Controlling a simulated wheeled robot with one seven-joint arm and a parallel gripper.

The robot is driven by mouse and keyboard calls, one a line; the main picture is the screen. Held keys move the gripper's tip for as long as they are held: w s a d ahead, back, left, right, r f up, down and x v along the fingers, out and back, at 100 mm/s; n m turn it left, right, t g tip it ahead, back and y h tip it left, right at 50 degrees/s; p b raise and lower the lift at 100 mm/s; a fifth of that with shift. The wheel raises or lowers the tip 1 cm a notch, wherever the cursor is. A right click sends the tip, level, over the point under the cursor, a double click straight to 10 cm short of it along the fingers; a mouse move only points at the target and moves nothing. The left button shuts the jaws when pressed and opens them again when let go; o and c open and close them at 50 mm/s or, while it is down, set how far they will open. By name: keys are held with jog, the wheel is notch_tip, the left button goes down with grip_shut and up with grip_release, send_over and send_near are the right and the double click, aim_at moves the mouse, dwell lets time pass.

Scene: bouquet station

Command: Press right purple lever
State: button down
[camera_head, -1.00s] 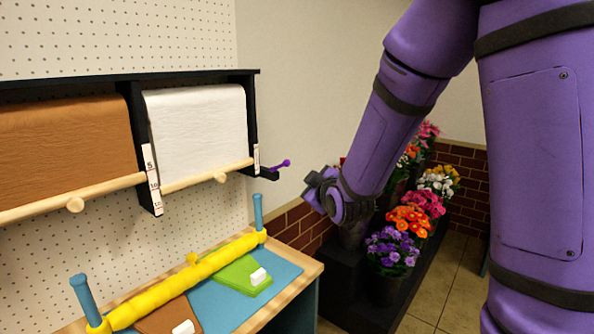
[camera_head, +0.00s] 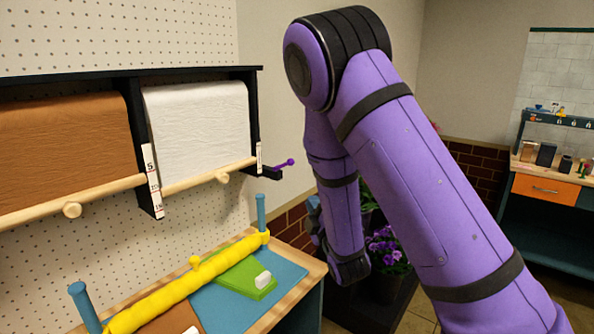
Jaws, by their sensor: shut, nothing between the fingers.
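The right purple lever (camera_head: 289,163) is a short purple rod with a round knob. It sticks out to the right from the black side of the paper rack (camera_head: 259,130), beside the white paper roll (camera_head: 196,130). My gripper (camera_head: 316,216) is at the end of my purple arm, to the right of and lower than the lever in the picture, apart from it. It is shut and empty. My wrist partly hides the fingers.
A brown paper roll (camera_head: 62,150) hangs at left. Below is a table with a blue mat (camera_head: 285,277), a yellow roller (camera_head: 165,297), blue posts and a green piece (camera_head: 240,279). Purple flowers (camera_head: 385,250) stand behind my arm. A shelf bench (camera_head: 545,190) is at far right.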

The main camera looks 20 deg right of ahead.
aim_at(292, 164)
jog(key=x, duration=1.4)
jog(key=shift+r, duration=0.1)
dwell(0.3)
